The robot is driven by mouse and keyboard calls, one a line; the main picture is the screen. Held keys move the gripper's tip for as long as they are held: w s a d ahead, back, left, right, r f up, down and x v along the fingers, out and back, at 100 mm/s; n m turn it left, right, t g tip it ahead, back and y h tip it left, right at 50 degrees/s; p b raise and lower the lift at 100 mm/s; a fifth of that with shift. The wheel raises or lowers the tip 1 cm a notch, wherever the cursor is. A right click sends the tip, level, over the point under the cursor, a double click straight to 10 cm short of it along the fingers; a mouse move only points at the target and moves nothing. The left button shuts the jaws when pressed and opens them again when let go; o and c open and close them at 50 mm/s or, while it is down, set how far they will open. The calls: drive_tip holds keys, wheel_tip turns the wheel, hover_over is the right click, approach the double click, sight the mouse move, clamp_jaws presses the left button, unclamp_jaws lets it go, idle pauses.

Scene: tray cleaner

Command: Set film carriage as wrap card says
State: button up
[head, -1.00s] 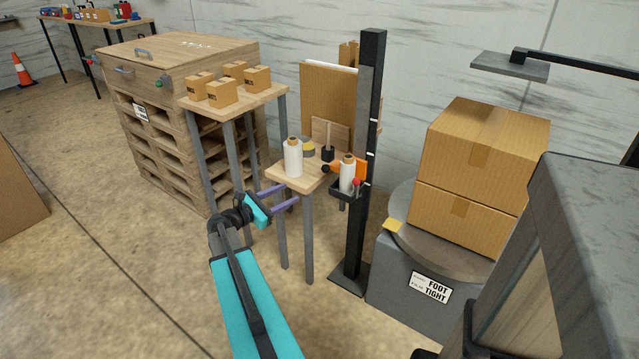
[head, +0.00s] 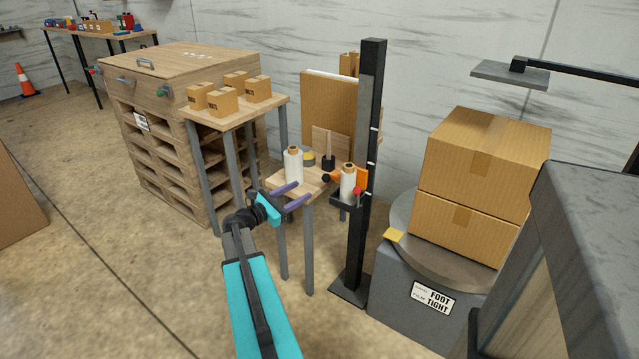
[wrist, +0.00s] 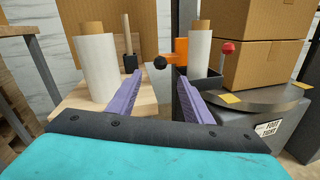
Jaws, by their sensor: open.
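The film carriage (head: 347,201) is a dark bracket with a red knob and an orange part, on a black mast (head: 362,250) with white marks. It bears a white film roll (head: 348,182), which also shows in the wrist view (wrist: 199,52). The red knob (wrist: 227,48) stands right of that roll. My gripper (head: 294,194) is open and empty, its purple fingers pointing toward the mast, short of the carriage. The wrap card (head: 432,297) may be the white label reading "FOOT TIGHT" on the grey turntable base; its smaller print is unreadable.
A small wooden table (head: 283,183) beside the mast holds another film roll (head: 293,166) and a black-based post. Two stacked cartons (head: 485,165) stand on the round turntable (head: 400,228). A higher table with small boxes (head: 222,101) is at left.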

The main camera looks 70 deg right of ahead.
drive_tip(key=x, duration=1.1)
drive_tip(key=shift+b, duration=0.3)
drive_tip(key=shift+a, duration=0.1)
clamp_jaws()
